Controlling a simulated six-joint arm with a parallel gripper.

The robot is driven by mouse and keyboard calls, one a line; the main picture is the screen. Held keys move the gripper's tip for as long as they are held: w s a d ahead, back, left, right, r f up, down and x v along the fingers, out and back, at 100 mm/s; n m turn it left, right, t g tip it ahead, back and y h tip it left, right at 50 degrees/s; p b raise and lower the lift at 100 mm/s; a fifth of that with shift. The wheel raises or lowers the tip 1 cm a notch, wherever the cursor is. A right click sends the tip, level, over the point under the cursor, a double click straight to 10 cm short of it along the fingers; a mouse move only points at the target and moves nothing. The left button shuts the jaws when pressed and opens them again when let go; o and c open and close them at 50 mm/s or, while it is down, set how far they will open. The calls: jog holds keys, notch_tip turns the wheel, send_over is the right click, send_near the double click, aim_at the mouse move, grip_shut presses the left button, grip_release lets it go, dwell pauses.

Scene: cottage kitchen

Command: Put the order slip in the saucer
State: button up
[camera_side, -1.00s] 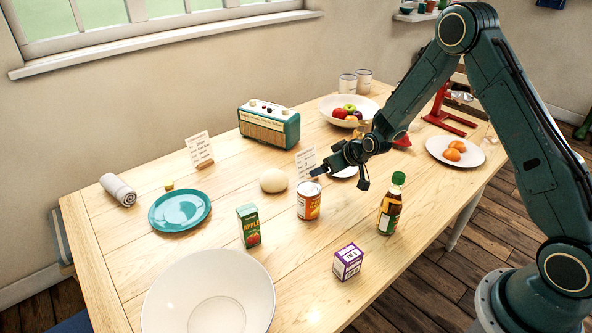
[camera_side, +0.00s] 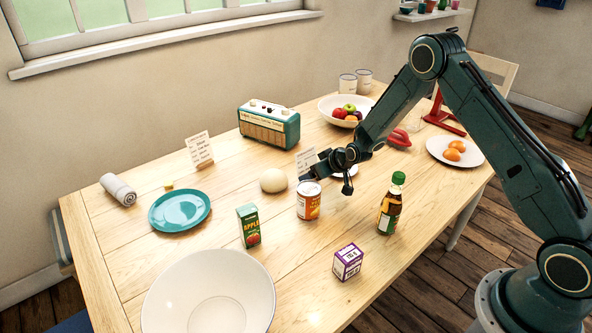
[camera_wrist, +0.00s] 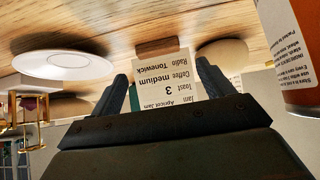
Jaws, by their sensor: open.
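The order slip (camera_side: 306,160) is a white card with printed lines, upright beside the can in the side view. In the wrist view the slip (camera_wrist: 163,82) appears upside down, with a wooden holder (camera_wrist: 157,47) at its edge. My gripper (camera_side: 308,178) is open at the slip, its fingers on either side of it in the wrist view (camera_wrist: 162,72); I cannot tell whether they touch it. The white saucer (camera_side: 347,172) is partly hidden behind my gripper; it shows at upper left in the wrist view (camera_wrist: 62,62).
A can (camera_side: 308,204) stands close in front of my gripper. A dough ball (camera_side: 273,180) lies left of it, a bottle (camera_side: 389,208) to the right. A second card (camera_side: 199,148) stands farther left, by the radio (camera_side: 270,126). The white bowl (camera_side: 208,290) is in front.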

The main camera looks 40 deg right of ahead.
jog(key=shift+x, duration=2)
jog(key=shift+f, duration=0.1)
jog(key=shift+c, duration=0.4)
jog(key=c, duration=0.6)
jog(key=shift+o, duration=0.2)
notch_tip(320, 180, up, 20)
